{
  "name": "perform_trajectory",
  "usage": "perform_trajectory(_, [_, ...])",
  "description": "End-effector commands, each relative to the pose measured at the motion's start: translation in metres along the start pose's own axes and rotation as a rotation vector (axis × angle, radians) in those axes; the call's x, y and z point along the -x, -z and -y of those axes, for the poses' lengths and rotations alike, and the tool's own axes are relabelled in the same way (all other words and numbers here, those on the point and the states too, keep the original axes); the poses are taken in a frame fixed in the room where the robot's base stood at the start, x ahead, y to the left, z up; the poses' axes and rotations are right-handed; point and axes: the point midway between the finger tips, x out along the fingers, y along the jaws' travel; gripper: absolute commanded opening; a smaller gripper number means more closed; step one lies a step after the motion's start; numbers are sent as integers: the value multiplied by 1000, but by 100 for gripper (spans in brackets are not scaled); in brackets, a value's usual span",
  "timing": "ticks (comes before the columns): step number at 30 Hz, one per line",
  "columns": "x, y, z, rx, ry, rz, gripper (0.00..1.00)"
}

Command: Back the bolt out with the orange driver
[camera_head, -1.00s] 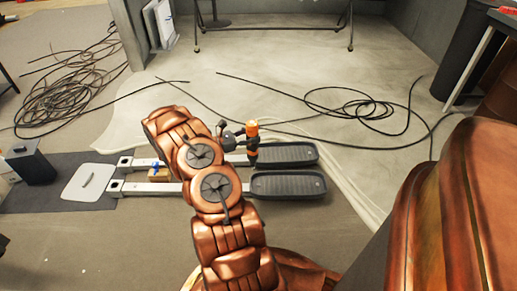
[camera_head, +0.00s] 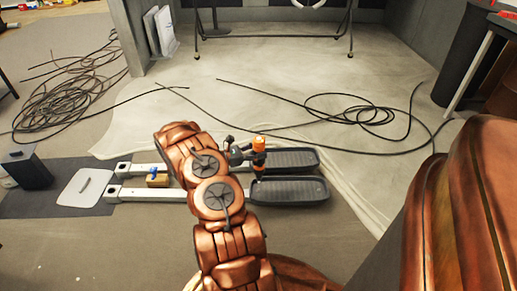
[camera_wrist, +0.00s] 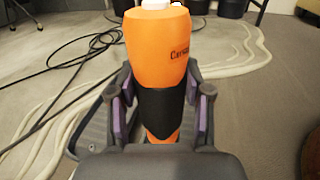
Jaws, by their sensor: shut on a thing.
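My gripper (camera_wrist: 161,112) is shut on the orange driver (camera_wrist: 156,45), with a purple-padded finger on each side of its black middle band. In the head view the driver (camera_head: 259,143) is upright in my gripper (camera_head: 245,154), over the inner ends of the two pedals. The far pedal (camera_head: 297,159) and near pedal (camera_head: 290,191) are dark footplates on pale metal bars lying side by side on the floor. The driver's lower tip is hidden in the wrist view. I cannot make out the bolt, nor whether the driver touches anything below.
A small brown block with a blue piece (camera_head: 157,179) sits between the bars. A white plate (camera_head: 85,187) and a dark box (camera_head: 27,167) lie at left. Black cable coils (camera_head: 65,90) spread on the floor; another coil (camera_head: 350,112) lies behind the pedals.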

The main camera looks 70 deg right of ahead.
Motion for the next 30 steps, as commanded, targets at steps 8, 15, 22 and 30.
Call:
perform_trajectory(8, [0, 22, 0, -1, 0, 1, 0])
perform_trajectory(15, [0, 38, 0, -1, 0, 1, 0])
perform_trajectory(22, [0, 42, -1, -2, 0, 1, 0])
perform_trajectory(30, [0, 41, -1, -2, 0, 1, 0])
